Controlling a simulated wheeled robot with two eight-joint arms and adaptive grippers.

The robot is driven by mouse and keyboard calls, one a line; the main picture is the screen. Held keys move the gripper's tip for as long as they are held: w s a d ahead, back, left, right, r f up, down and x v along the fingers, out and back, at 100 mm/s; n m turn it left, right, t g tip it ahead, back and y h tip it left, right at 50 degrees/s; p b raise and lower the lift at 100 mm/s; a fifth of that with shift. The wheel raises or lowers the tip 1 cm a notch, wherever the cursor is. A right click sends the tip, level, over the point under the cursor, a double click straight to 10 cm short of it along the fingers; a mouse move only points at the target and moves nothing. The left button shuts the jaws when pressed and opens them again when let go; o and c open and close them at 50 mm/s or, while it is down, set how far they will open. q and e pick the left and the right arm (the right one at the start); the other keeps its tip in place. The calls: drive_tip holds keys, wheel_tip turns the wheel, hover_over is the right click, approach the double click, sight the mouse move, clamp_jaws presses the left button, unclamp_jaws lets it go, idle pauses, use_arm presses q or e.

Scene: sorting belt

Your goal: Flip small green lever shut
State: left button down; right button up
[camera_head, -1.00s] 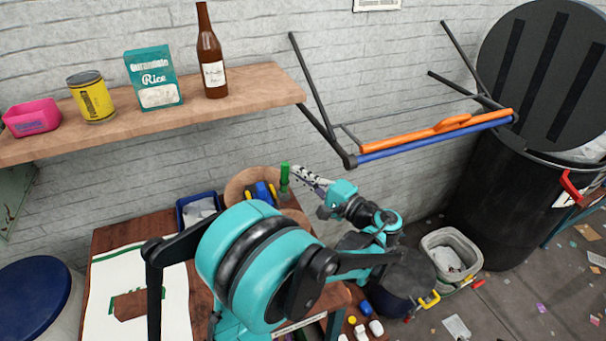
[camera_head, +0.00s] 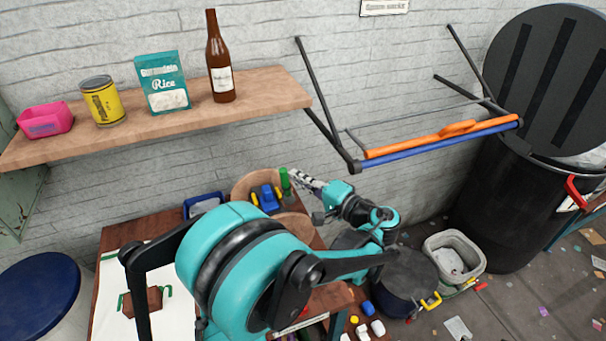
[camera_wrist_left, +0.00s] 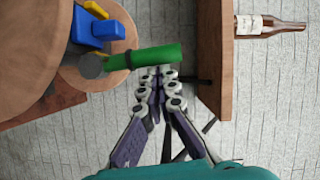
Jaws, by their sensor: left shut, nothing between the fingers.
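The small green lever (camera_head: 285,182) stands roughly upright in the head view, beside a blue block with yellow parts (camera_head: 268,199) on a round wooden piece. In the left wrist view the lever (camera_wrist_left: 157,56) lies across the picture, its grey pivot end (camera_wrist_left: 92,66) by the round wooden piece. My left gripper (camera_head: 295,174) is shut and empty, its tips right against or very close to the lever's side. The wrist view also shows the closed fingertips (camera_wrist_left: 157,74) just below the lever; contact is hard to tell. My right gripper is not in view.
A wooden shelf (camera_head: 140,128) above carries a pink tub, a yellow can, a rice box and a brown bottle (camera_head: 220,60). A rack with orange and blue bars (camera_head: 435,148) juts out on the right. A black bin (camera_head: 505,205) stands farther right.

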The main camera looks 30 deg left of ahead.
sight(286, 178)
use_arm(q)
drive_tip(key=s+a+n+p, duration=0.1)
drive_tip(key=s+n+h+p, duration=0.1)
drive_tip(key=n, duration=0.1)
drive_tip(key=shift+s+a+r+h, duration=0.15)
drive_tip(key=shift+a+r+h, duration=0.15)
drive_tip(key=shift+a+r, duration=0.1)
drive_tip(key=s+a+n+h+p, duration=0.1)
drive_tip(key=s+a+f+n+t+h+p, duration=0.1)
drive_tip(key=n, duration=0.1)
drive_tip(key=s+a+f+n+h+p, duration=0.1)
drive_tip(key=s+n, duration=0.1)
drive_tip(key=shift+a+f+t, duration=0.1)
drive_tip(key=shift+f+t, duration=0.1)
drive_tip(key=shift+t, duration=0.2)
drive_tip(key=shift+s+a+f+n+t+h, duration=0.3)
drive_tip(key=shift+f+n+t, duration=0.15)
drive_tip(key=shift+n, duration=0.15)
drive_tip(key=shift+s+a+f+n+t+h+b, duration=0.15)
drive_tip(key=shift+s+f+n+t+h+b, duration=0.05)
drive_tip(key=shift+f+n, duration=0.2)
drive_tip(key=shift+s+a+f+n+t+h+b, duration=0.2)
drive_tip(key=shift+f+n, duration=0.1)
drive_tip(key=shift+f, duration=0.45)
drive_tip(key=shift+s, duration=0.15)
